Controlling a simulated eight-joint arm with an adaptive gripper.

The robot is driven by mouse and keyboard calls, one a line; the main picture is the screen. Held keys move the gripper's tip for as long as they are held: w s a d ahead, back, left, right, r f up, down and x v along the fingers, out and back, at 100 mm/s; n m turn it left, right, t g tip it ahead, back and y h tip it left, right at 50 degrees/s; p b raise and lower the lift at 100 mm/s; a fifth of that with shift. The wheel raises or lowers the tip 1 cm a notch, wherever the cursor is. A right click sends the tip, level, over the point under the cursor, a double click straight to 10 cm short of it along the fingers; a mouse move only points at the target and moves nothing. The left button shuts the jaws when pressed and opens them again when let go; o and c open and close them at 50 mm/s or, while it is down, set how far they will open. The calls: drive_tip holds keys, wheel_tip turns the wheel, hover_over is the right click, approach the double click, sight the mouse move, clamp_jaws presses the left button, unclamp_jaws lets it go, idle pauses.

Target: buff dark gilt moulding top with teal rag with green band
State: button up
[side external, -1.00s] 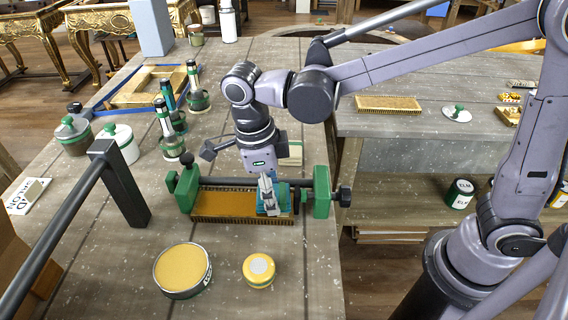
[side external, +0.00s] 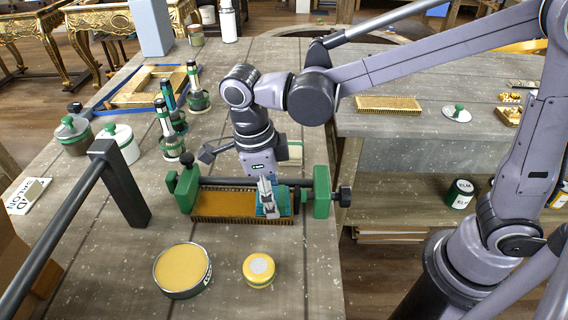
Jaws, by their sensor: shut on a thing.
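The dark gilt moulding (side external: 228,205) lies flat on the bench between the green ends of a clamp (side external: 188,190). Its top is a dull gold-brown. My gripper (side external: 268,205) points down over the right part of the moulding and is shut on the teal rag (side external: 281,201). The rag rests on the moulding's top near its right end. The rag's green band cannot be made out at this size, and the fingers hide part of the rag.
A round tin with yellow contents (side external: 182,268) and a smaller yellow jar (side external: 258,269) stand in front of the clamp. Several green-and-black bottles (side external: 168,130) stand behind left. A black bar frame (side external: 120,185) rises at left. A gilt block (side external: 388,104) lies on the right bench.

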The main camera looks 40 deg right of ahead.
sight(221, 200)
drive_tip(key=shift+s+a, duration=0.5)
drive_tip(key=shift+s, duration=0.05)
drive_tip(key=shift+w, duration=0.65)
drive_tip(key=shift+w+a, duration=3.45)
drive_tip(key=shift+w+d, duration=0.1)
drive_tip(key=shift+w, duration=0.2)
drive_tip(key=shift+w+d, duration=0.25)
drive_tip(key=shift+d, duration=0.05)
drive_tip(key=shift+s+d, duration=1.1)
drive_tip(key=shift+s, duration=0.3)
drive_tip(key=shift+s+d, duration=1.15)
drive_tip(key=shift+s, duration=0.3)
drive_tip(key=shift+s+d, duration=1.1)
drive_tip(key=shift+s, duration=0.3)
drive_tip(key=shift+r, duration=3.95)
